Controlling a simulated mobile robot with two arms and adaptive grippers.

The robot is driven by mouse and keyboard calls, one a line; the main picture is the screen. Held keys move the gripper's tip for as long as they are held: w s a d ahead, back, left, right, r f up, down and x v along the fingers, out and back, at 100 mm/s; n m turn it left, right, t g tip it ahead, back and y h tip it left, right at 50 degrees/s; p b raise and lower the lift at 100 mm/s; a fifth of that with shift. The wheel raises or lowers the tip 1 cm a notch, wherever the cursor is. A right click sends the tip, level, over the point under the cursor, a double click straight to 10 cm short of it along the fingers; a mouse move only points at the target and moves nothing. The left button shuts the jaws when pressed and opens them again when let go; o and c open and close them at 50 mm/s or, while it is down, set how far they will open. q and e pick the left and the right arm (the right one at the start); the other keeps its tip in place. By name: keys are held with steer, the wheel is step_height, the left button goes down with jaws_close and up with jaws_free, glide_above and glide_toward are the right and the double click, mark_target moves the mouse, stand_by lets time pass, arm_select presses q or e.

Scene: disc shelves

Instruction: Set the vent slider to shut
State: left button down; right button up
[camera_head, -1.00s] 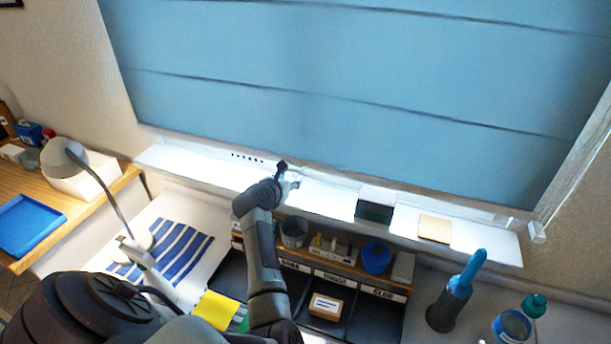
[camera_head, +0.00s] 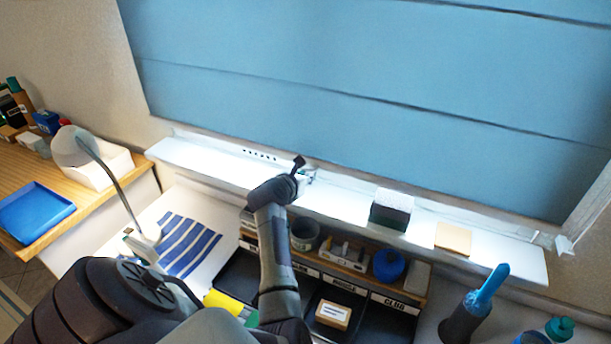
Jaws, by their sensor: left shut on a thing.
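The vent shows as a row of small dark slots (camera_head: 258,155) on the white sill under the blue blind. My left gripper (camera_head: 301,174) is at the sill just right of these slots, shut on the vent slider. The slider itself is small and mostly hidden by the gripper fingers, so its exact position along the vent cannot be read. My right gripper is not in view.
On the sill to the right are a dark green and white block (camera_head: 391,210) and a tan pad (camera_head: 453,238). The sill between gripper and block is clear.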

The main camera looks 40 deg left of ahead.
arm_select(q)
steer(key=s+a, duration=0.1)
steer(key=a, duration=0.3)
steer(key=s+a+p, duration=0.1)
steer(key=a, duration=0.3)
steer(key=s+a, duration=0.2)
steer(key=a, duration=0.2)
steer(key=shift+a+p, duration=0.15)
steer(key=shift+p, duration=0.25)
steer(key=shift+a+r, duration=0.15)
steer(key=c, duration=1.1)
jaws_free()
steer(key=shift+a, duration=0.1)
steer(key=shift+c, duration=0.2)
steer(key=shift+o, duration=0.6)
steer(key=shift+a, duration=0.1)
steer(key=shift+s, duration=0.15)
steer(key=v, duration=1.1)
steer(key=shift+s, duration=0.3)
